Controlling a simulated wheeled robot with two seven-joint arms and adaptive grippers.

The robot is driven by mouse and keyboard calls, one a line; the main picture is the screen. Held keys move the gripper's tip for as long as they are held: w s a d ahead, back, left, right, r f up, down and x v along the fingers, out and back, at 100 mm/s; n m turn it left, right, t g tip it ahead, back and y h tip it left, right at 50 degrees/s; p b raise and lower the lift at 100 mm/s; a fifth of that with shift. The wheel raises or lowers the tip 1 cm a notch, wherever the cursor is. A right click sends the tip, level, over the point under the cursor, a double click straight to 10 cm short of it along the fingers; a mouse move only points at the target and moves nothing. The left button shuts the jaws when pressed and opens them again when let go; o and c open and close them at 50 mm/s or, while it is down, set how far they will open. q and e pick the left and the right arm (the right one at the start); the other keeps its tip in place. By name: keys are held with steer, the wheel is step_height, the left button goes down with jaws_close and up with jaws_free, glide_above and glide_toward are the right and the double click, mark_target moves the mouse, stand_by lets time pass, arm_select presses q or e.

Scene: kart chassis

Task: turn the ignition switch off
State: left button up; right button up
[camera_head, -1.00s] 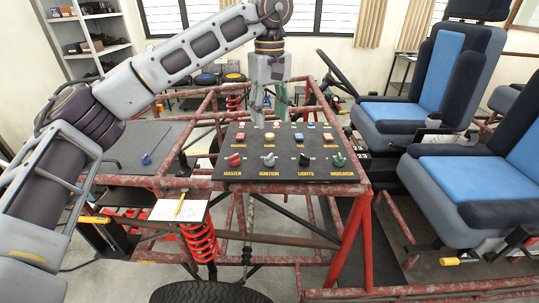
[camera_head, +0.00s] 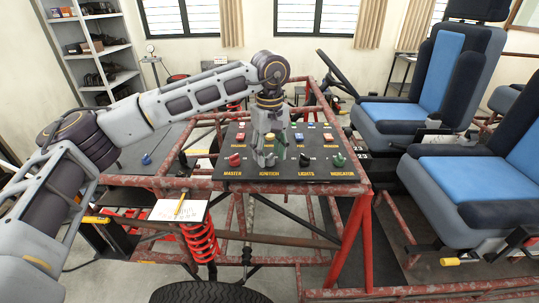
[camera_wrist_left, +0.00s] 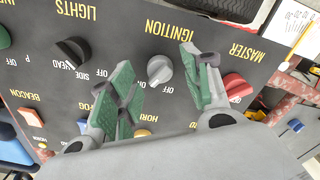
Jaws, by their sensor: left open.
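The black control panel (camera_head: 225,173) carries labelled knobs. The ignition switch (camera_wrist_left: 160,70) is a light grey rotary knob beside the IGNITION label in the left wrist view. In the head view my gripper hides it. My left gripper (camera_head: 267,162) is open and points down at the panel over the ignition position. In the left wrist view its green-padded fingers (camera_wrist_left: 162,87) are on either side of the knob, with visible gaps. I cannot tell exactly where the knob points. My right gripper is not in view.
The red master knob (camera_head: 235,160), black lights knob (camera_head: 305,159) and green indicator knob (camera_head: 338,160) flank the ignition position. Several small coloured switches sit farther back on the panel. Blue and black seats (camera_head: 470,180) stand at right, on the red tubular frame (camera_head: 365,215).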

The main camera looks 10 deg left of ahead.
arm_select(q)
steer(key=shift+f, duration=0.5)
steer(key=shift+c, duration=0.3)
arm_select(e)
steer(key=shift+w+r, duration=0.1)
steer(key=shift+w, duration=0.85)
